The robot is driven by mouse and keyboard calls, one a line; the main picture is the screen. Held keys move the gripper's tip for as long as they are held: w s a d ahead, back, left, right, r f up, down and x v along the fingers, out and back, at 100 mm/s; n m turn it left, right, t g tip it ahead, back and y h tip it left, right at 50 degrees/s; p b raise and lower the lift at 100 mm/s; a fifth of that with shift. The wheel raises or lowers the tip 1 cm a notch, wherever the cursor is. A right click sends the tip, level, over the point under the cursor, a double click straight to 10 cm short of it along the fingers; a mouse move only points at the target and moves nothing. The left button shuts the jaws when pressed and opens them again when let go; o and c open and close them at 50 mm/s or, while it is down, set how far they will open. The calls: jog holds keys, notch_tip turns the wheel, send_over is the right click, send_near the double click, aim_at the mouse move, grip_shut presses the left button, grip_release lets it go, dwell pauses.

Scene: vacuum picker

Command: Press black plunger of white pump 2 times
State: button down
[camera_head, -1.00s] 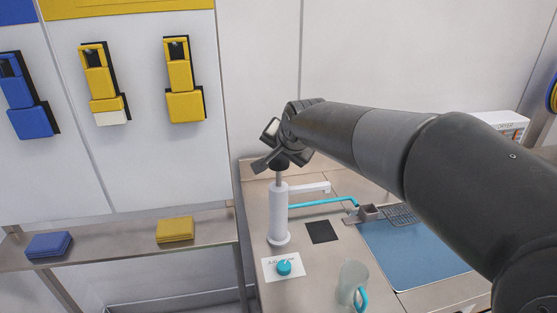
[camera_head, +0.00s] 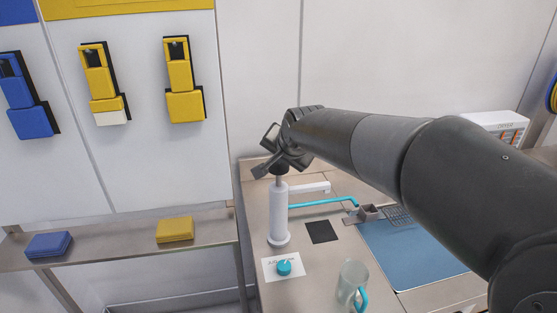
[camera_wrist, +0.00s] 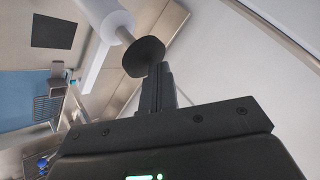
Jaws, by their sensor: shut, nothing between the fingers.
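The white pump (camera_head: 279,213) stands upright on the bench, with a white spout pointing right. It also shows in the wrist view (camera_wrist: 108,18). Its black plunger (camera_wrist: 144,56) is a round disc on a grey rod; in the head view my gripper largely hides it. My gripper (camera_wrist: 158,72) is shut and empty, its fingertips at the plunger disc and seeming to touch it. In the head view my gripper (camera_head: 272,170) is right above the pump.
A teal knob (camera_head: 284,267) on a white card, a clear mug (camera_head: 352,283) with a blue handle, a black square (camera_head: 321,231) and a blue mat (camera_head: 410,252) lie around the pump. A teal pipe (camera_head: 325,202) runs behind it. A shelf (camera_head: 120,236) is at left.

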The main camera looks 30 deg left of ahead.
jog(key=shift+f, duration=1.3)
dwell(0.7)
jog(key=shift+r, duration=2.6)
jog(key=shift+r, duration=2.5)
